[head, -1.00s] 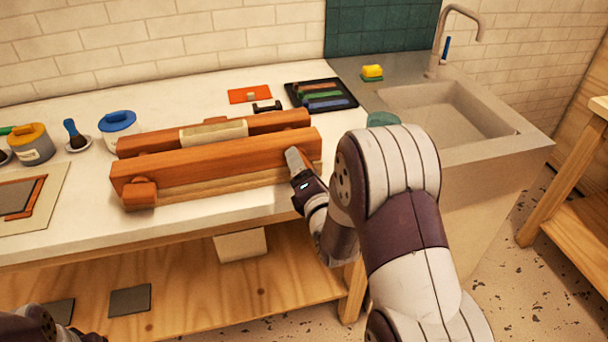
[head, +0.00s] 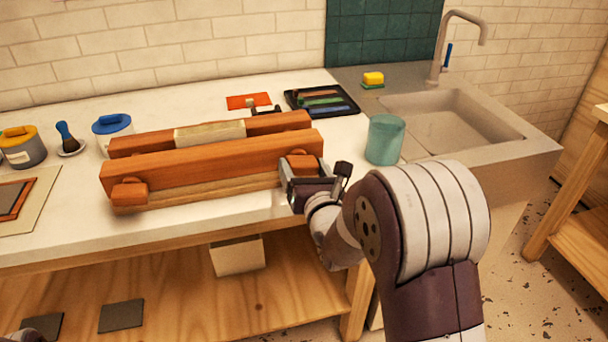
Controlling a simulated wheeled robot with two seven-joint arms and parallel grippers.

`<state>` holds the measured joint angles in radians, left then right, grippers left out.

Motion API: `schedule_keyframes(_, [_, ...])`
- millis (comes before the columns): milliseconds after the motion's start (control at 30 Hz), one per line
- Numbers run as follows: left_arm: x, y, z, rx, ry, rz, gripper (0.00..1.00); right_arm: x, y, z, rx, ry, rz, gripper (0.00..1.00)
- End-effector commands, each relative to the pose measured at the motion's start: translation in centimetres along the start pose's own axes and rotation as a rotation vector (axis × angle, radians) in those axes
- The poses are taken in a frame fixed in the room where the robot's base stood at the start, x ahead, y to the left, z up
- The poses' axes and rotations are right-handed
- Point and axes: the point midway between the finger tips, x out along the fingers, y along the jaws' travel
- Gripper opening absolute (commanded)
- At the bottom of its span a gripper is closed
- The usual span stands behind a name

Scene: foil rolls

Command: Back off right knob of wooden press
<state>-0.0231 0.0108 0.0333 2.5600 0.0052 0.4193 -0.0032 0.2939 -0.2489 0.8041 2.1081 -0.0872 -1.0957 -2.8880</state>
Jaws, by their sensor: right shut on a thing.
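The wooden press (head: 205,160) lies along the front of the white worktop, with two long reddish-brown beams and a pale block (head: 210,133) between them. Its left knob (head: 130,191) sticks out of the front beam and is free. Its right knob (head: 299,162) is at the front beam's right end, partly hidden by my gripper. My right gripper (head: 308,178) is shut on the right knob, with one dark finger showing to the knob's right. My left gripper is not in view; only a bit of my left arm shows at the bottom left corner.
A teal glass (head: 385,139) stands close to the right of my right gripper. A black tray (head: 320,100) and an orange card (head: 249,101) lie behind the press. A blue-lidded jar (head: 113,131) and a brush stand at left. The sink (head: 440,115) is at right.

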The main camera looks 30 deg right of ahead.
Motion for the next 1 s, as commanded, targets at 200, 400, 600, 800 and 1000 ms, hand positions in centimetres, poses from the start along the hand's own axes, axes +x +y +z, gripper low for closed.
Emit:
schedule_keyframes(200, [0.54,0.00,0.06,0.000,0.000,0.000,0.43,0.11,-0.02,0.34,-0.057,-0.011,-0.001,0.45])
schedule_keyframes(400, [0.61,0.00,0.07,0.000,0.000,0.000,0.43,0.10,-0.02,0.37,-0.075,-0.009,-0.001,0.45])
schedule_keyframes(600, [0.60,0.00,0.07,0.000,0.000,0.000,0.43,0.10,-0.03,0.35,-0.075,-0.008,-0.002,0.45])
schedule_keyframes(800, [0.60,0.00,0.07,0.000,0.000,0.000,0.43,0.08,-0.04,0.27,-0.074,-0.006,-0.002,0.96])
schedule_keyframes(1000, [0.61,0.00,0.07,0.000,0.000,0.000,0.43,0.03,-0.03,0.11,-0.074,-0.002,-0.001,0.96])
